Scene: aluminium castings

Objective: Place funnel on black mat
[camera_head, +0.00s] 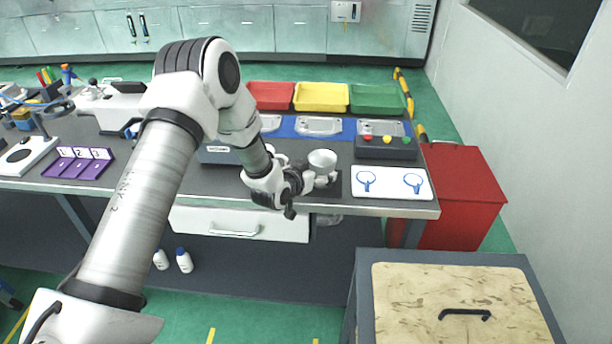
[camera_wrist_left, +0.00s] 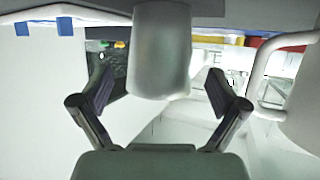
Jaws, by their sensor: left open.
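The funnel appears as a white, round-topped piece (camera_head: 322,158) near the front edge of the workbench. In the left wrist view it is a pale, tapering cylinder (camera_wrist_left: 161,45) between and just beyond the two fingers. My left gripper (camera_head: 325,180) is beside it, low over the bench; in the wrist view its fingers (camera_wrist_left: 160,92) stand wide apart with a gap on each side of the funnel. The black mat (camera_head: 333,190) is a dark patch under the gripper and funnel, mostly hidden; I cannot tell whether the funnel touches it. My right gripper is not in view.
A white board with blue rings (camera_head: 391,183) lies right of the gripper. A dark box with coloured buttons (camera_head: 386,149) stands behind it. Red (camera_head: 270,95), yellow (camera_head: 321,97) and green (camera_head: 377,99) trays line the back. A purple numbered holder (camera_head: 78,164) sits at left.

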